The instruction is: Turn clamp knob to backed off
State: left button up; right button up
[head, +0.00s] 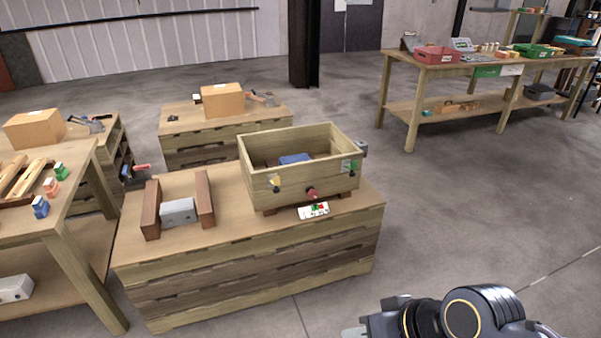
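A red knob (311,192) sits low on the front of the open wooden box (292,182). My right gripper (373,316) is at the bottom right, in front of the bench and well away from the box. Its two fingertips look spread apart, with nothing seen between them. My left gripper is out of view.
The box stands on a slatted wooden bench (250,250), beside a grey block (178,212) between brown uprights. A small panel with colored buttons (313,210) is below the box. Another table (52,217) stands left. The floor (460,220) to the right is clear.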

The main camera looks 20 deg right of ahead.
aim_at(313, 193)
jog(key=i+l, duration=0.55)
jog(key=i, duration=0.15)
jog(key=i+l, duration=0.55)
jog(key=i, duration=0.15)
jog(key=l+z, duration=0.05)
